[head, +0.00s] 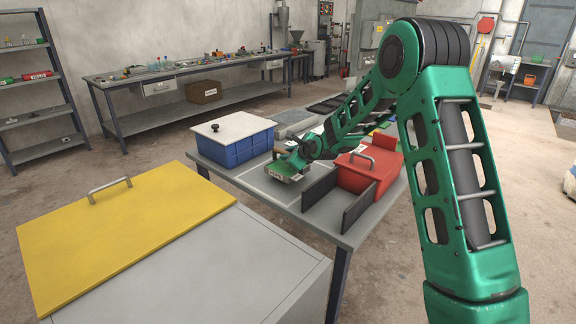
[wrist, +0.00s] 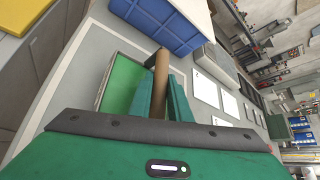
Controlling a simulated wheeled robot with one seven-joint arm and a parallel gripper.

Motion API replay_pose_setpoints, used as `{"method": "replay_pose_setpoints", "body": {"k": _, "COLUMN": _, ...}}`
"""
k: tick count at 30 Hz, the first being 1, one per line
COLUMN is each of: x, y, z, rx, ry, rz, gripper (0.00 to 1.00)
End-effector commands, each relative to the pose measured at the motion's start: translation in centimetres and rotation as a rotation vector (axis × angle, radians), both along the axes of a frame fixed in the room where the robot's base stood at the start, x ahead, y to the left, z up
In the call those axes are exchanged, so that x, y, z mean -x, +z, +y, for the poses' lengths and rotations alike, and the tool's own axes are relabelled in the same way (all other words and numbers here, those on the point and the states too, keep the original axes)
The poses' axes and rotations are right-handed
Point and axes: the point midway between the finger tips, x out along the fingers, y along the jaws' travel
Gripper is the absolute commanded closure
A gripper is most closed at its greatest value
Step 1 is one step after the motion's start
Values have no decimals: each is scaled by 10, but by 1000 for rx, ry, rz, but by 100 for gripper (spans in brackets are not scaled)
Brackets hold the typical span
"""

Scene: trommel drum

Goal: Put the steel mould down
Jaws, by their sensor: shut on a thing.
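My gripper (head: 294,157) is over the grey table, between the blue box and the red box. In the wrist view its two green fingers (wrist: 164,92) are closed around a brown rod-like handle. The steel mould (head: 287,175) shows below the gripper in the head view as a small, flat, grey-edged piece. In the wrist view a thin grey frame around a green face (wrist: 120,86) lies by the fingers and seems to be the mould. The fingers hide where handle and mould join. I cannot tell whether the mould touches the table.
The red lidded box (head: 368,172) and dark upright plates (head: 321,190) stand to the right. A yellow lid (head: 120,235) lies on a grey cabinet in front. Bare tabletop (head: 262,184) shows beside the mould.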

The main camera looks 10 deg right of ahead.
Motion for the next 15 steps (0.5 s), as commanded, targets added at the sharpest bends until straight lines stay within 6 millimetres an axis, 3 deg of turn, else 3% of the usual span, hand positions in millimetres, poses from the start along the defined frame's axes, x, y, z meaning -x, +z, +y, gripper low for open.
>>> {"method": "replay_pose_setpoints", "body": {"k": 8, "x": 0, "y": -33, "z": 2, "rx": -2, "ry": 1, "rz": 0, "gripper": 100}}
{"method": "replay_pose_setpoints", "body": {"k": 14, "x": -1, "y": -34, "z": 1, "rx": -1, "ry": 0, "rz": -2, "gripper": 100}}
{"method": "replay_pose_setpoints", "body": {"k": 15, "x": 0, "y": -36, "z": 1, "rx": 0, "ry": 0, "rz": 1, "gripper": 81}}
